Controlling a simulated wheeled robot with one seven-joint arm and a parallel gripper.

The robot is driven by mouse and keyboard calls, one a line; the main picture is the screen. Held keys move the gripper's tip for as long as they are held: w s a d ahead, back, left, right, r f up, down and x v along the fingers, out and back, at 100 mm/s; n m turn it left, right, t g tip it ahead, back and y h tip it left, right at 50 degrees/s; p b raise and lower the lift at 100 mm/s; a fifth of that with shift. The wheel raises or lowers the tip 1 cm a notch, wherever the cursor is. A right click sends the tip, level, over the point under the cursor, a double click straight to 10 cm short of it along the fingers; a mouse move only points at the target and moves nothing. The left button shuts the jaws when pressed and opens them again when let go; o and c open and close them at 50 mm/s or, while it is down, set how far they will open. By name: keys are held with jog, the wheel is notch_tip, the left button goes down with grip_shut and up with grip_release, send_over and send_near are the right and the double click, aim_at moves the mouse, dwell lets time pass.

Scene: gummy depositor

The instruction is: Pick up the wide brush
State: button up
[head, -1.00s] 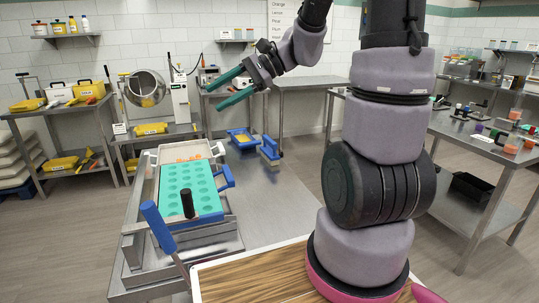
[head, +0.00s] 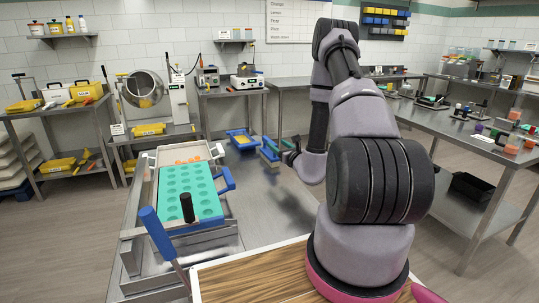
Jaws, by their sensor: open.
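The wide brush (head: 270,162) has a blue body and pale bristles. It lies on the steel table in the head view, right of the blue mould frame. My gripper (head: 269,147), with green fingers, is down at the brush, over its upper part. The fingers are open. They overlap the brush in the picture, and I cannot tell whether they touch it. Part of the brush is hidden behind my gripper.
A blue tray with yellow in it (head: 241,139) lies just left of the brush. The teal mould (head: 187,190) in the depositor stands further left, with a blue handle (head: 158,232) in front. The table between mould and brush is clear.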

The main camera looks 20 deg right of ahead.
aim_at(268, 139)
jog(key=shift+m+h, duration=0.3)
jog(key=shift+h, duration=0.1)
jog(key=w, duration=0.1)
jog(key=w+f, duration=0.1)
jog(key=w, duration=0.2)
jog(key=shift+w+d+f, duration=0.15)
jog(key=shift+w+d, duration=0.1)
jog(key=shift+d, duration=0.1)
jog(key=shift+w+a, duration=0.2)
jog(key=shift+w, duration=0.8)
jog(key=shift+w+a, duration=0.2)
jog(key=shift+w, duration=0.75)
jog(key=shift+w+a, duration=0.2)
jog(key=shift+w, duration=0.8)
grip_shut()
